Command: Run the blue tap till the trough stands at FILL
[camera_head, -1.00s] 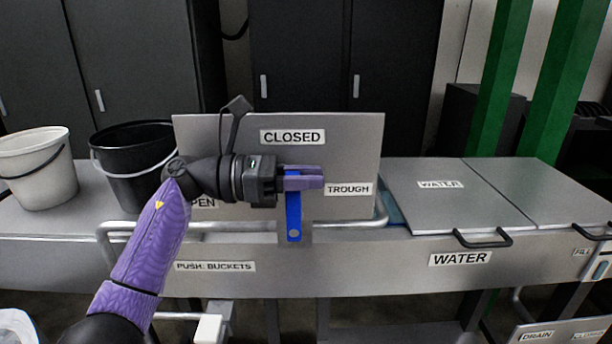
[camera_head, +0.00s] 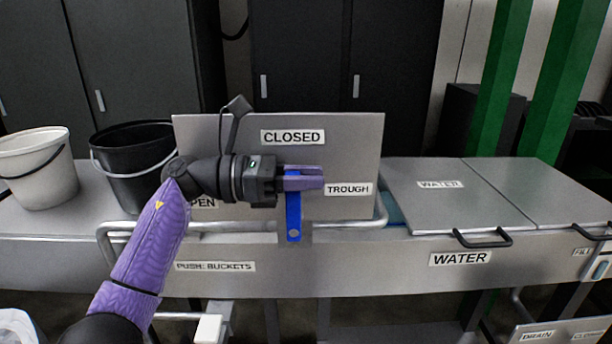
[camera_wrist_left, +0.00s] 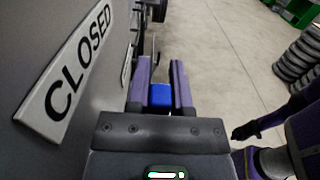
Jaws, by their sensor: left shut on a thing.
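The blue tap lever (camera_head: 293,217) hangs down in front of the metal back panel, below the CLOSED label (camera_head: 292,136) and left of the TROUGH label (camera_head: 349,189). My left gripper (camera_head: 304,179) is shut on its upper end. In the left wrist view the blue lever (camera_wrist_left: 161,96) sits between the two purple fingers (camera_wrist_left: 160,84). The trough (camera_head: 392,212) shows only as a narrow bluish strip beside the WATER lid (camera_head: 450,190). The FILL label (camera_head: 582,252) and a gauge (camera_head: 601,268) are at the right edge; the level is too small to read.
A white bucket (camera_head: 38,170) and a black bucket (camera_head: 134,168) stand on the left of the counter. A metal rail (camera_head: 345,224) runs along the front of the panel. Closed lids with black handles (camera_head: 482,239) cover the right side.

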